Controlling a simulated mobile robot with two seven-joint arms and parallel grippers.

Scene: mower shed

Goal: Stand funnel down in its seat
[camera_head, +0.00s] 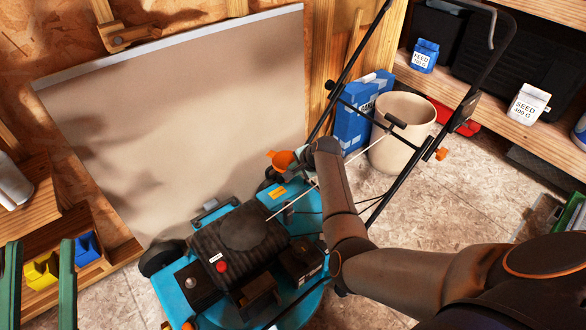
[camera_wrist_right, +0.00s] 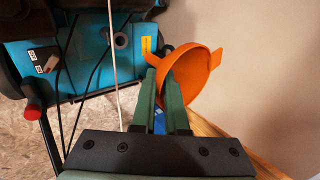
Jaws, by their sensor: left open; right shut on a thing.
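The orange funnel (camera_head: 281,160) is held above the rear of the blue mower (camera_head: 290,215). In the right wrist view the funnel (camera_wrist_right: 204,78) is tilted, its wide mouth partly facing the camera; its spout is hidden. My right gripper (camera_wrist_right: 164,74) is shut on the funnel's edge; in the head view this gripper (camera_head: 303,155) is small beside it. A round grey neck (camera_wrist_right: 120,40) on the blue deck stands left of the funnel, apart from it. I cannot tell whether it is the seat. My left gripper (camera_head: 39,245) is open and empty at the lower left.
The mower's black handlebar (camera_head: 352,105) rises near my right arm, and a thin pale cord (camera_head: 330,175) crosses there. A beige bin (camera_head: 403,125) and blue boxes (camera_head: 352,125) stand behind. A large beige panel (camera_head: 190,120) leans at the wall. Yellow bin (camera_head: 40,272) lies near my left gripper.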

